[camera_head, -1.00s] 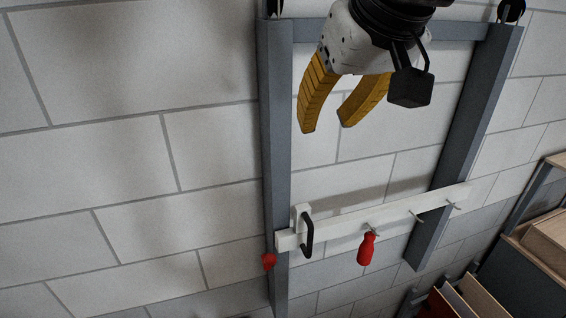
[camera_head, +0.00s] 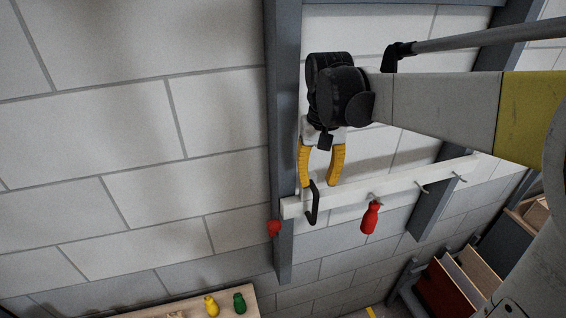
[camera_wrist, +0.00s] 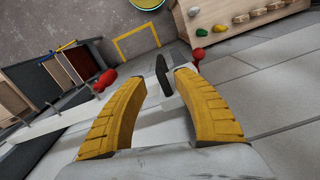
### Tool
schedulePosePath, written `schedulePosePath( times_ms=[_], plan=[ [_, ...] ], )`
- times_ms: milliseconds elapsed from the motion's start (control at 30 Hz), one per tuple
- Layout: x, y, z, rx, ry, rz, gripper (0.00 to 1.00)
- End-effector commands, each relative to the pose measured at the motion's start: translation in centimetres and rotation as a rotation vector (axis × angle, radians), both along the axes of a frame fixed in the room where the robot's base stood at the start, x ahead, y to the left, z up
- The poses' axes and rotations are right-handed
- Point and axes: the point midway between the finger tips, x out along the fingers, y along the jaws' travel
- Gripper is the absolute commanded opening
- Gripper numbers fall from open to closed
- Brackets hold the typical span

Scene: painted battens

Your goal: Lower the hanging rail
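The white hanging rail (camera_head: 408,182) crosses between two grey uprights in the head view, with several small hooks along it. A black handle (camera_head: 314,203) is fixed near its left end. A red-handled tool (camera_head: 370,217) hangs from a hook at the rail's middle. My gripper (camera_head: 319,184) is just above the handle end of the rail, fingers pointing down and apart. In the wrist view the handle (camera_wrist: 163,74) shows between and beyond the open yellow fingertips (camera_wrist: 146,74). Whether the fingers touch the handle cannot be told. The rail (camera_wrist: 62,122) runs off to the left there.
A red knob (camera_head: 274,228) sits on the left upright (camera_head: 284,120) near the rail's left end. A wooden bench (camera_head: 252,302) with yellow and green pieces stands below. A rack with boards (camera_head: 440,292) stands at the lower right. The block wall is close behind.

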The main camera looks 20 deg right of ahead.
Motion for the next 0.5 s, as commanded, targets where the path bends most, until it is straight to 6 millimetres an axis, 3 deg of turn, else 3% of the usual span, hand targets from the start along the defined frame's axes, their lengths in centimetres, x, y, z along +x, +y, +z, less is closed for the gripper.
schedulePosePath(
  times_ms=[300, 500],
  plan=[
    [0.0, 0.0, -6.6, 0.0, -0.002, 0.001, 0.36],
    [0.0, 0.0, -9.3, 0.0, -0.002, 0.001, 0.36]
  ],
)
